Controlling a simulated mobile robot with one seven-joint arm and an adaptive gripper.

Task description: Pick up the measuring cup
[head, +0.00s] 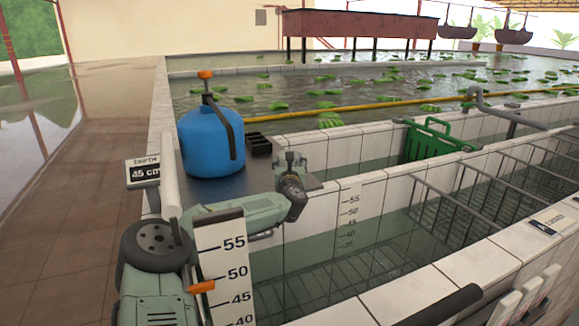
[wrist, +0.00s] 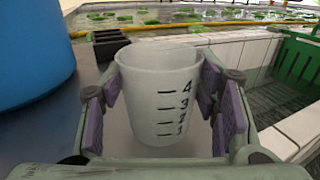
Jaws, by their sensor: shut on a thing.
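The measuring cup (wrist: 155,95) is a whitish, open-topped cup with dark graduation marks and the numbers 1 to 4 on its side. In the wrist view it stands upright between the purple pads of my gripper (wrist: 163,100), which is shut on it from both sides. In the head view my gripper (head: 290,165) is at the right end of the grey metal shelf, right of the blue jug; the cup is hard to make out there. I cannot tell whether the cup's base touches the shelf.
A blue jug (head: 210,140) with an orange cap and a black tray (head: 259,144) stand on the grey shelf (head: 215,188). Water-filled tiled tanks with racks lie to the right, with a green crate (head: 428,140). A depth sign (head: 144,172) is at the left.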

